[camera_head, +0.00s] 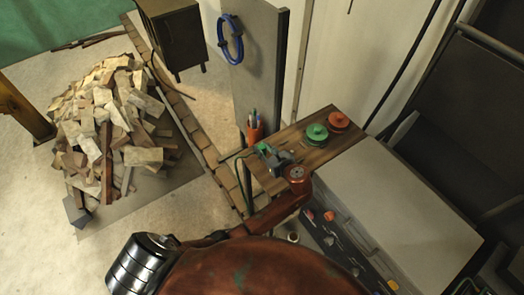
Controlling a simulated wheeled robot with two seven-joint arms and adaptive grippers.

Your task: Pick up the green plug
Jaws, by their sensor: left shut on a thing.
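The small green plug (263,148) is at the left edge of the wooden bench top (345,135). My left gripper (270,155) is over that edge of the bench, at the end of my reddish-brown arm. It is shut on the green plug, which shows at its fingertips. The fingers and the arm's wrist hide part of the bench. I cannot tell whether the plug still touches the wood. My right gripper is not in view.
A green spool (316,133) and a red spool (339,121) sit further right on the bench. An orange cup of pens (254,133) stands just behind the gripper. A grey cabinet (400,205) is to the right; a wood pile (110,125) lies left.

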